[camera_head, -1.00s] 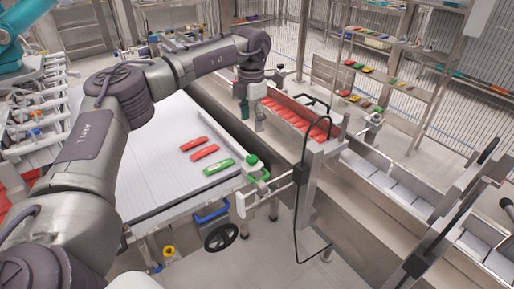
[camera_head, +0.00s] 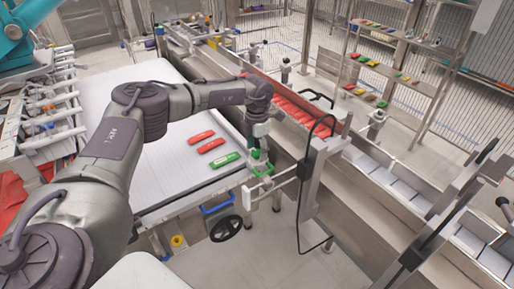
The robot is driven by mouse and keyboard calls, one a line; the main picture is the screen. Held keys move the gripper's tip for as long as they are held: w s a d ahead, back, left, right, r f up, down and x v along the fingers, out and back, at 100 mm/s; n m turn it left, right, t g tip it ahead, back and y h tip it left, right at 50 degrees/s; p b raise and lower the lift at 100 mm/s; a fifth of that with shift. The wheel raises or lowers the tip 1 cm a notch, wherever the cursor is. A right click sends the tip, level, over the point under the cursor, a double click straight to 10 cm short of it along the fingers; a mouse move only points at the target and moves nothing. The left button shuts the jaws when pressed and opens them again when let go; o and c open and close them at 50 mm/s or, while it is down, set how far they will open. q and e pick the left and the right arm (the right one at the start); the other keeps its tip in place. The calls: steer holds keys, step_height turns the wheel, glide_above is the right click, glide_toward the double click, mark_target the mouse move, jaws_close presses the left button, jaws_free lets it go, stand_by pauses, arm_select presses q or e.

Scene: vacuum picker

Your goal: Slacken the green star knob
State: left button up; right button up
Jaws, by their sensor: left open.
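The green star knob (camera_head: 255,155) sits on the bracket at the near right corner of the white table. It is small in the picture and partly hidden by my left gripper. My left gripper (camera_head: 260,148) points down right at the knob, its fingers open. I cannot tell whether the fingers touch the knob. My right gripper is not in view.
On the white table (camera_head: 150,170) lie two red packs (camera_head: 206,141) and a green pack (camera_head: 224,159), left of the gripper. A metal post (camera_head: 310,180) with a black cable stands close on the right. A red-lined trough (camera_head: 295,104) runs behind.

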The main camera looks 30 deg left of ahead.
arm_select(q)
steer(key=c, duration=1.1)
steer(key=shift+c, duration=0.2)
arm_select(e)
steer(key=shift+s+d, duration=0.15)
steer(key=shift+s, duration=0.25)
arm_select(q)
steer(key=shift+r+n, duration=0.1)
steer(key=shift+n, duration=0.2)
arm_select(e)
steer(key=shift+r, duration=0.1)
arm_select(q)
steer(key=n+p, duration=0.2)
steer(key=n, duration=0.3)
steer(key=n+p, duration=0.2)
steer(key=n, duration=0.4)
steer(key=shift+r+n, duration=0.1)
steer(key=shift+n, duration=0.3)
steer(key=n+p, duration=0.2)
steer(key=n, duration=0.4)
steer(key=shift+p, duration=0.3)
steer(key=n+p, duration=0.2)
steer(key=n, duration=0.3)
steer(key=shift+p, duration=0.3)
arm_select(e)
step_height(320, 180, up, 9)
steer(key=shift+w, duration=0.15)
arm_select(q)
steer(key=shift+w+a+n, duration=0.1)
steer(key=shift+n, duration=0.4)
